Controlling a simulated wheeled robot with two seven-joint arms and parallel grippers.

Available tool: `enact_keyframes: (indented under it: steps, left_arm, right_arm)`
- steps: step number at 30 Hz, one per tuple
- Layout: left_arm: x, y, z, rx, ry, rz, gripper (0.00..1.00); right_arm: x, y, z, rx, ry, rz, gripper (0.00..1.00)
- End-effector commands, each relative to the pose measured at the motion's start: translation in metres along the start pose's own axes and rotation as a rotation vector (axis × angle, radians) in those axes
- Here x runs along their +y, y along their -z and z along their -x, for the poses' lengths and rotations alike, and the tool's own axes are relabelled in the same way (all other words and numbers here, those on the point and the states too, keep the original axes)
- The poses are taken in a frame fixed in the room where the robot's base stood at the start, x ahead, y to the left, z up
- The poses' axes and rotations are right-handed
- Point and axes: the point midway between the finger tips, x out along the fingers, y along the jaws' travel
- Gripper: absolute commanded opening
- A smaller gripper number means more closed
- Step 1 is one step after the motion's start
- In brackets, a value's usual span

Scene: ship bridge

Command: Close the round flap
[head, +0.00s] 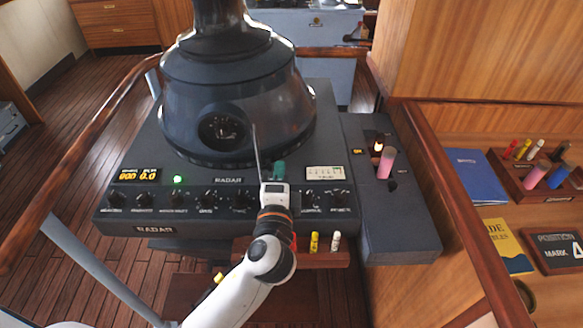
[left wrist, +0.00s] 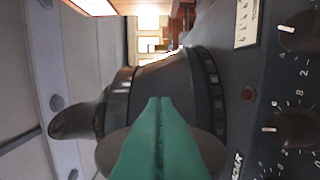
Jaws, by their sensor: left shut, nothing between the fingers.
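The round flap (head: 256,152) stands swung open from the dark radar hood (head: 185,85), seen nearly edge-on as a thin upright line. The round opening (head: 222,132) in the hood is uncovered to its left. My left gripper (head: 279,170) has green fingers, shut and empty, just right of the flap and in front of the hood. In the left wrist view the shut fingers (left wrist: 160,135) overlap a grey-brown disc, likely the flap (left wrist: 214,150); I cannot tell whether they touch it. My right gripper is not in view.
The radar console (head: 165,165) has a row of knobs (head: 207,198) below the hood. A side panel (head: 390,215) with a pink-topped lever (head: 386,162) stands to the right. Wooden rails (head: 75,170) flank the console. A small shelf (head: 323,260) holds yellow and white markers.

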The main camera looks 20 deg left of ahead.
Motion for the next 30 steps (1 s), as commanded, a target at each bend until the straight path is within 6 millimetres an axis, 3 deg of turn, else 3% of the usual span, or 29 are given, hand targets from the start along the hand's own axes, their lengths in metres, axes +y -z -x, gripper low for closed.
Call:
enact_keyframes:
  steps: [16,30]
  left_arm:
    - [0.000,0.005,0.003,-0.011,0.000,-0.001,0.00]
    - [0.001,0.023,0.011,-0.141,0.000,-0.004,0.00]
  right_arm:
    - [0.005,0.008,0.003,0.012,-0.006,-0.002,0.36]
    - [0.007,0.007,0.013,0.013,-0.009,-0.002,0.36]
